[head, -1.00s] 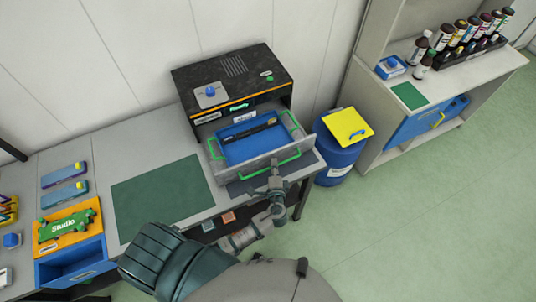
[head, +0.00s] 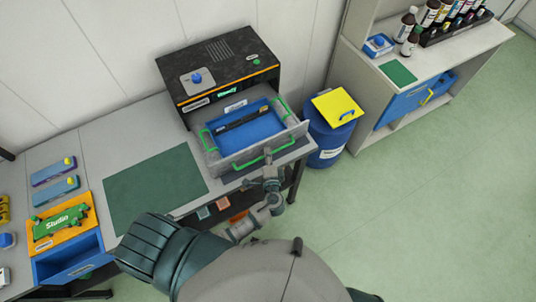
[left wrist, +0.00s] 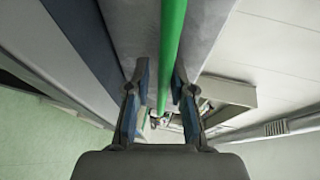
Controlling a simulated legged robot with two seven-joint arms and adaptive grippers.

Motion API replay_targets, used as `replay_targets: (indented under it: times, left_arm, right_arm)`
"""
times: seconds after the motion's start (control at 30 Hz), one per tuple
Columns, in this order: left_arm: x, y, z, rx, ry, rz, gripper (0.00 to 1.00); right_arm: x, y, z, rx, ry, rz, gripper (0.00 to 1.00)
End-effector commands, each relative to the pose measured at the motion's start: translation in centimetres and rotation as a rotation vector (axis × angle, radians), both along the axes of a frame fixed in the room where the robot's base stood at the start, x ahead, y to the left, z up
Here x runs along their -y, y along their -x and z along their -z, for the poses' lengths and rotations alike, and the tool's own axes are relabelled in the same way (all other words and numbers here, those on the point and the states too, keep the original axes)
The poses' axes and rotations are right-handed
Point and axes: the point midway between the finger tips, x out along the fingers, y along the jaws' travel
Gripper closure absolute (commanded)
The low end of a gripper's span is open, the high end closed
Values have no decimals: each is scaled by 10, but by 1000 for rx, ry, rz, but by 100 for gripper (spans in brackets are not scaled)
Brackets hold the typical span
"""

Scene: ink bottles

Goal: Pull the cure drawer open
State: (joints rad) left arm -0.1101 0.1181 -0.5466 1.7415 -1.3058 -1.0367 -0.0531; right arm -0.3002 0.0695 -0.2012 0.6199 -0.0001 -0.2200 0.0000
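The cure drawer (head: 285,136) stands out from the dark cabinet, with a blue tray (head: 247,147) and a dark bar inside. Its front carries a green handle (head: 250,163), and green grips show at its sides. My left gripper (head: 269,168) is at the front handle. In the left wrist view the green handle (left wrist: 171,40) runs between the two fingers of my left gripper (left wrist: 162,80). My right gripper is not in view.
The cabinet (head: 225,62) stands on a grey table with a green mat (head: 155,190). A blue barrel (head: 325,140) with a yellow lid (head: 337,107) stands close to the drawer's right. Open floor lies in front and right.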

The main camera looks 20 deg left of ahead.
Motion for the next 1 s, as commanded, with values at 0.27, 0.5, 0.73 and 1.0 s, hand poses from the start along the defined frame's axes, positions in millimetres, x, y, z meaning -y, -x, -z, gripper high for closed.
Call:
replay_targets:
  times: [0.27, 0.5, 0.73, 1.0]
  left_arm:
    - [11, 21, -4, 0, 3, 3, 77]
    - [35, 69, -13, -3, 3, 1, 77]
    - [49, 99, -19, -2, 1, 0, 77]
    - [52, 105, -21, -1, 1, -1, 77]
  right_arm:
    - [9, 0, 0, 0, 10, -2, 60]
    - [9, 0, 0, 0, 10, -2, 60]
    - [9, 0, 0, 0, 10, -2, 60]
    - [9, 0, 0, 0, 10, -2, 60]
